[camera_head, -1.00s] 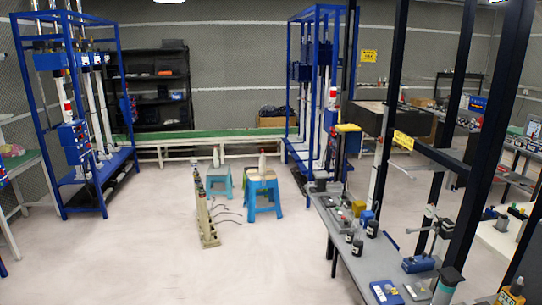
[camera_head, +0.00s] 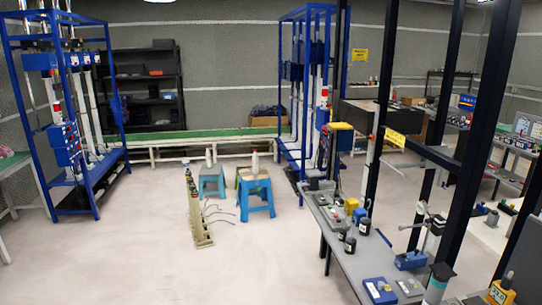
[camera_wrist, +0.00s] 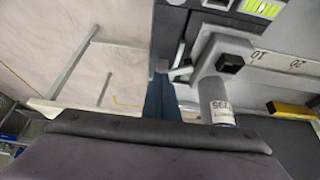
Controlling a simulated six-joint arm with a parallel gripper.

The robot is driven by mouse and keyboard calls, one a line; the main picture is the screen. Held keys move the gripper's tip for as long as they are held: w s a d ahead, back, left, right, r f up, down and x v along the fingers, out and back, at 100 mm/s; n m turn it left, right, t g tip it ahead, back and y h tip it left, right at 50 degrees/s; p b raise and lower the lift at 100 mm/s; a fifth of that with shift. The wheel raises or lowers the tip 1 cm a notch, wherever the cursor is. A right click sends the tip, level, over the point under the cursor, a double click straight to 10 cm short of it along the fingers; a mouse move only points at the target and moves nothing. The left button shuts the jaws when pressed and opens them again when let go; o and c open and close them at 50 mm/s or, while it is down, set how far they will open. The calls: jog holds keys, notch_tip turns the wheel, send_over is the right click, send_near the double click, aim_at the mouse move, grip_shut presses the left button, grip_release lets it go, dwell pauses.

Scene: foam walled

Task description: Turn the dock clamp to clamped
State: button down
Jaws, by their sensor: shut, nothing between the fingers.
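My gripper (camera_wrist: 161,80) shows at the centre of the wrist view as two dark blue-grey fingers pressed together, with nothing between them. Its dark body fills the bottom of that view. Beyond the fingers, to the right, is a grey fixture with a black square knob (camera_wrist: 231,62) and a pale labelled cylinder (camera_wrist: 217,101); I cannot tell whether they touch. In the head view, a grey device with a side handle (camera_head: 432,222) stands on the right bench by a blue-based block (camera_head: 410,260). I cannot tell which part is the dock clamp or how it is set.
The grey bench (camera_head: 345,262) carries several small devices and dark jars (camera_head: 350,245). Black posts (camera_head: 380,110) rise around it. A blue stool (camera_head: 256,196) and a cream rack with hooks (camera_head: 197,212) stand on the floor. The floor at left centre is clear.

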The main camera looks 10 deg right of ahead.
jog(key=shift+w+b, duration=0.4)
jog(key=shift+b, duration=0.8)
jog(key=shift+a, duration=0.15)
dwell(0.4)
jog(key=shift+a, duration=0.25)
notch_tip(320, 180, up, 6)
jog(key=p, duration=0.3)
dwell(0.3)
jog(key=shift+r, duration=0.15)
jog(key=shift+s+d+r+p, duration=0.2)
jog(key=shift+s+r+p, duration=0.1)
jog(key=shift+s+p, duration=0.15)
